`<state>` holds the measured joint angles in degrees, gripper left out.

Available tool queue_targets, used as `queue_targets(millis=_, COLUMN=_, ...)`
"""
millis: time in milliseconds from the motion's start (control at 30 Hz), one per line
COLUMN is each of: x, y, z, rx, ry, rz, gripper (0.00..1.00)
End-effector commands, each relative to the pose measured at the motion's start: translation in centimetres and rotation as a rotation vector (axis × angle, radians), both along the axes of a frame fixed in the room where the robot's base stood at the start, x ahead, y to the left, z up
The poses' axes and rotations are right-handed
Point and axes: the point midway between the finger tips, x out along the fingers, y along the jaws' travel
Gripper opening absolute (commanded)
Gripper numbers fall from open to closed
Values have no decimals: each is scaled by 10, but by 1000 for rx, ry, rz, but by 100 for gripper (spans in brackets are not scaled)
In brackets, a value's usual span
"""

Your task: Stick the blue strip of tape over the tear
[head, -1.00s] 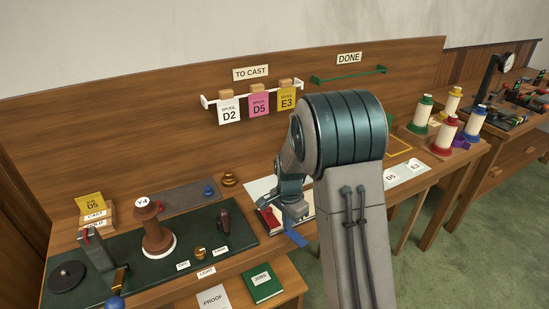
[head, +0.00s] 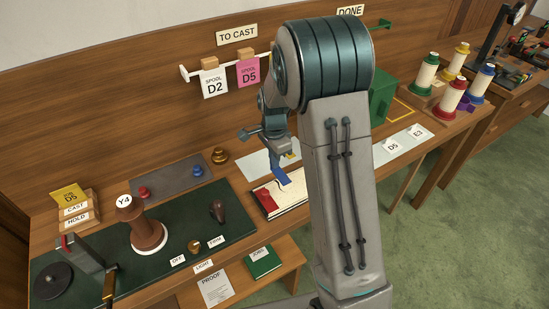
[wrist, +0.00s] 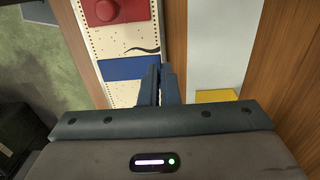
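The blue strip of tape (wrist: 128,68) extends left from my gripper's fingers across a cream perforated paper in the wrist view; it also shows below the gripper in the head view (head: 282,176). My gripper (wrist: 160,84) has its fingers close together on the strip's right end. In the head view my gripper (head: 283,158) is low over the paper (head: 291,191). The tear (wrist: 143,50) is a dark curved line in the paper, just above the strip in the wrist picture and uncovered. I cannot tell whether the strip touches the paper.
A red block with a round knob (wrist: 104,12) lies on the paper. A white sheet (wrist: 213,50) and a yellow piece (wrist: 216,96) are to the right. A dark green mat (head: 190,240) with a brown spool marked Y4 (head: 145,230) is left; a green box (head: 380,95) stands behind my arm.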

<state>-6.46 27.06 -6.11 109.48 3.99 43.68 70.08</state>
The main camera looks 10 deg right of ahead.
Motion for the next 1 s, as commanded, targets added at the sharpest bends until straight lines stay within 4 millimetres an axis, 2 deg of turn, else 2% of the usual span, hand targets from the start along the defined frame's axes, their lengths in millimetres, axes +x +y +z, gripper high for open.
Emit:
queue_targets(millis=600, x=0, y=-1, z=-46, rx=0, ry=0, rz=-1, gripper=0)
queue_targets(millis=1000, x=0, y=-1, z=-48, rx=0, ry=0, rz=-1, gripper=0)
